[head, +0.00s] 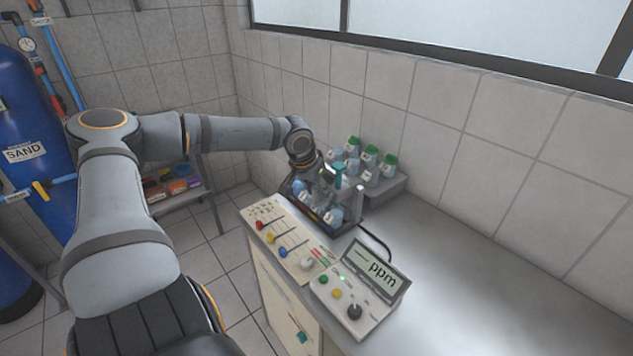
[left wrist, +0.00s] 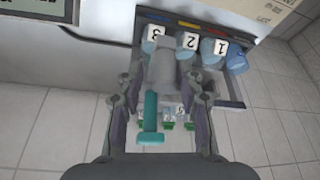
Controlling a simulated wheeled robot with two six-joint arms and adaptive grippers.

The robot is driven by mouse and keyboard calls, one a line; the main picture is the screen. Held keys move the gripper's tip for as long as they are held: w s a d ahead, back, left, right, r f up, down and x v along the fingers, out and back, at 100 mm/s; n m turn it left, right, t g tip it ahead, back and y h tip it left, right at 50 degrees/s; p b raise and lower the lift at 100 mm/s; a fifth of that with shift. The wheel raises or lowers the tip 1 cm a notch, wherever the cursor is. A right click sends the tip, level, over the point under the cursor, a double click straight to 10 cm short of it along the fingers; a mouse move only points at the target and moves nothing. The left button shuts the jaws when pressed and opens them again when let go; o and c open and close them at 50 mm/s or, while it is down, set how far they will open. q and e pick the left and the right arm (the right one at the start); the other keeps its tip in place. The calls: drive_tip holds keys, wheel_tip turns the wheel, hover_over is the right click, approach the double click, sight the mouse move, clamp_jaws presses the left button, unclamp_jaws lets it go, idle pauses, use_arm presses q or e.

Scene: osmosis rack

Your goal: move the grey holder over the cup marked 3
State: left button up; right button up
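The grey holder (left wrist: 163,66) shows in the left wrist view between my left gripper's fingers, in front of the row of cups. A teal T-shaped piece (left wrist: 151,112) stands nearer the camera; it also shows in the head view (head: 339,174). The cup marked 3 (left wrist: 153,37) is just past the holder's upper left, partly hidden by it. The cups marked 2 (left wrist: 189,42) and 1 (left wrist: 220,50) stand to its right. My left gripper (left wrist: 160,85) has fingers on both sides of the holder; whether they touch it is unclear. My right gripper is not seen.
The cups stand in a dark tray (head: 345,228). Bottles with green caps (head: 370,154) stand behind, beside the tiled wall. A panel with coloured levers (head: 283,240) and a ppm meter (head: 372,272) lie in front. The counter to the right (head: 480,270) is clear.

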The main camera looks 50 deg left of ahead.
use_arm(q)
drive_tip(key=shift+o, duration=0.3)
drive_tip(key=shift+d, duration=0.1)
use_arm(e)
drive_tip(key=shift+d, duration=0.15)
use_arm(q)
drive_tip(key=shift+r, duration=0.15)
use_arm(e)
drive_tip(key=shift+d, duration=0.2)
use_arm(q)
wheel_tip(320, 180, up, 10)
drive_tip(key=shift+f, duration=0.1)
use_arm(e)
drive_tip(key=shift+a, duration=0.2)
